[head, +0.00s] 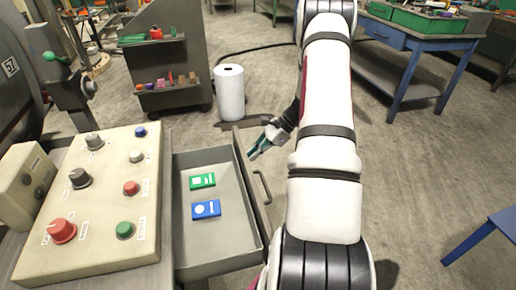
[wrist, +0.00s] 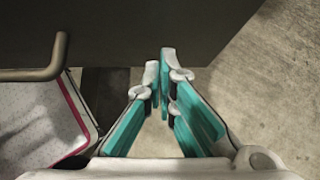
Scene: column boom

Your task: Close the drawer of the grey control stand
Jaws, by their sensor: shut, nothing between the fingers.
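The grey control stand (head: 90,200) is at the left of the head view, with knobs and buttons on its sloped top. Its drawer (head: 228,238) is open, drawn out to the right. A green card (head: 202,181) and a blue card (head: 206,210) lie inside it. The bar handle (head: 264,187) is on the drawer's front; it also shows in the wrist view (wrist: 38,74). My gripper (head: 253,155) is shut and empty beside the front panel's far part, beyond the handle. In the wrist view, its fingertips (wrist: 163,62) point at the dark front panel (wrist: 150,25); I cannot tell if they touch.
A white cylinder (head: 230,92) stands on the floor behind the drawer. A grey shelf cart (head: 165,60) with small items is at the back left. A blue workbench (head: 405,40) is at the back right. The floor right of my arm is mostly clear.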

